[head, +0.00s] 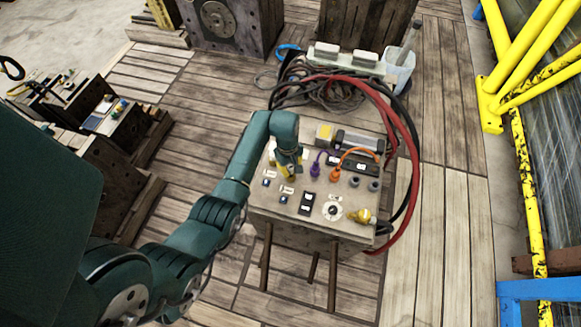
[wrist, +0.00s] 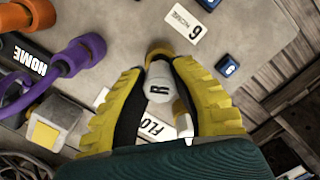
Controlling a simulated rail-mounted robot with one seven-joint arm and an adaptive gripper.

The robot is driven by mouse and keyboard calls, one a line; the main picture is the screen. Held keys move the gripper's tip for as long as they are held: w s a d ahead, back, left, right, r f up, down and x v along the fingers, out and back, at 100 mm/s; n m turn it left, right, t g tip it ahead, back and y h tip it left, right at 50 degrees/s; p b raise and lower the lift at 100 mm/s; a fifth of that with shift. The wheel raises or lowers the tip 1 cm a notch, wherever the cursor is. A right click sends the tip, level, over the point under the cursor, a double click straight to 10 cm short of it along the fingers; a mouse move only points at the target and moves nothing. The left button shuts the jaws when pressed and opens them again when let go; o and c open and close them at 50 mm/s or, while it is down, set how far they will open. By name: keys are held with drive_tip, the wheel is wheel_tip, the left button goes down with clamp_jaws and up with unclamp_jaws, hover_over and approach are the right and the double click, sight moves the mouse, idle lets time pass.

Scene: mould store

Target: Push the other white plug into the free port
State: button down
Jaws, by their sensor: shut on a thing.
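My gripper (head: 287,172) is over the left part of the control box (head: 318,233). In the wrist view its yellow-padded fingers (wrist: 157,78) stand on either side of a white plug (wrist: 159,86) marked R and are shut on it. A tan ring (wrist: 158,53) shows just beyond the plug; I cannot tell whether the plug is seated in it. A white label reading FLO (wrist: 155,129) is partly hidden behind the fingers. In the head view my gripper hides the plug.
A purple plug (head: 315,170) and an orange plug (head: 335,174) with cables stand right of my gripper. Two grey round fittings (head: 354,181) are farther right. A yellow knob (head: 361,215) is at the front right. Red and black cables (head: 411,150) loop along the right side.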

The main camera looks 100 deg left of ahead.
sight(291, 168)
drive_tip(key=shift+f, duration=1.15)
idle(1.2)
drive_tip(key=shift+c, duration=2.4)
unclamp_jaws()
drive_tip(key=shift+r, duration=0.1)
wheel_tip(291, 168, up, 8)
drive_tip(key=p, duration=0.8)
drive_tip(key=shift+f, duration=0.3)
